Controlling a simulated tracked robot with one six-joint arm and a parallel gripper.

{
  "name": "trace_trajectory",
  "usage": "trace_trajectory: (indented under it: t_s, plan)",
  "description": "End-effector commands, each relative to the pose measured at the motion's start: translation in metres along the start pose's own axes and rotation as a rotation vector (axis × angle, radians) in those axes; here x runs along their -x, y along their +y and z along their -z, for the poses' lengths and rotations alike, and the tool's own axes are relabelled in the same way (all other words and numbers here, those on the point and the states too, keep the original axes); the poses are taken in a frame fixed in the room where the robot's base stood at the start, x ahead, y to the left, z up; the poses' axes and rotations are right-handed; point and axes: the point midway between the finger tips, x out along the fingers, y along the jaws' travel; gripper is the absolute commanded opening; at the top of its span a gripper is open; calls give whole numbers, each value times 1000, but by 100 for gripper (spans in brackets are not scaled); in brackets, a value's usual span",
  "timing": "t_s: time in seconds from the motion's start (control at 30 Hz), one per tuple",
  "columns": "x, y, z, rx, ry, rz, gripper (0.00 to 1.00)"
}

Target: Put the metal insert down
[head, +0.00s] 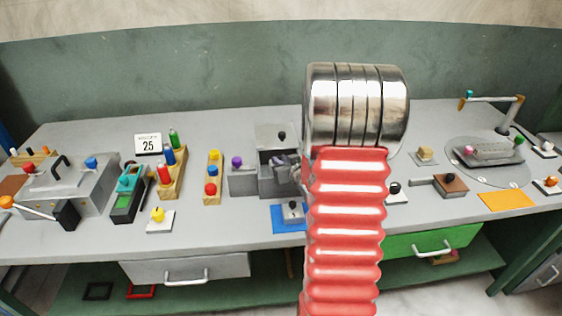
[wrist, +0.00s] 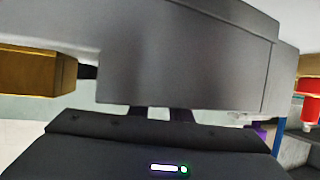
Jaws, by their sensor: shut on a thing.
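My gripper (wrist: 165,113) shows in the wrist view as a dark body with two short dark fingers, shut on the metal insert. A large plain grey block (wrist: 185,50) fills the view just beyond the fingers and hides their tips. I cannot tell the insert's outline apart from this grey surface. In the head view, my arm covers much of the middle of the bench. My gripper is partly hidden there, beside the small grey press (head: 278,182) with its raised lid (head: 277,135). The insert cannot be made out in that view.
A grey block with a purple knob (head: 237,162) stands left of the press. A blue mat (head: 282,224) lies in front of it. A wooden rack with coloured handles (head: 170,177) is farther left. A round plate (head: 464,176) is at the right. Bare bench (head: 80,232) shows at front left.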

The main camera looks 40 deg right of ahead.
Motion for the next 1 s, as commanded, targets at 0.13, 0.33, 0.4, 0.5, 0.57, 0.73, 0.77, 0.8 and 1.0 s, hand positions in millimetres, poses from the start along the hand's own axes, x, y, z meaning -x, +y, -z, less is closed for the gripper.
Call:
trace_trajectory:
  t_s: [0.13, 0.33, 0.4, 0.5, 0.57, 0.73, 0.77, 0.8, 1.0]
  plan:
    - [0, 0, -1, 0, 1, 0, 0]
    - [0, 0, -2, 0, 0, 0, 30]
    - [0, 0, -2, 0, 0, 0, 35]
    - [0, 0, -2, 0, 0, 0, 36]
    - [0, 0, -2, 0, 0, 0, 36]
    - [0, 0, 0, 0, 0, 0, 36]
    - [0, 0, 0, 0, 1, 0, 36]
    - [2, 0, 1, 0, 0, 0, 36]
    - [19, 1, 1, 0, 0, -1, 36]
